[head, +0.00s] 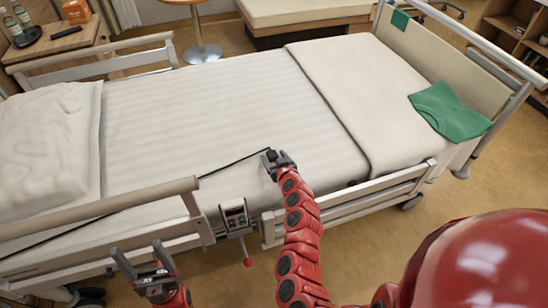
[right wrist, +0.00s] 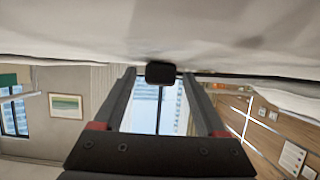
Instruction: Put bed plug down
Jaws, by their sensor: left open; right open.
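The bed plug is a small black block (right wrist: 160,73) at the end of a thin black cable (head: 232,165). In the right wrist view it sits between the tips of my open right gripper, against the pale bed surface, with a gap on each side. In the head view my right gripper (head: 278,159) is low over the near edge of the mattress, and the plug (head: 270,154) is partly hidden by its fingers. My left gripper (head: 140,256) is open and empty, in front of the near bed rail.
The bed (head: 215,105) has a pillow (head: 45,140) at left and a green cloth (head: 448,110) at right. Near side rails (head: 110,208) and a control box (head: 234,215) stand close to my arms. A bedside table (head: 60,45) is at upper left.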

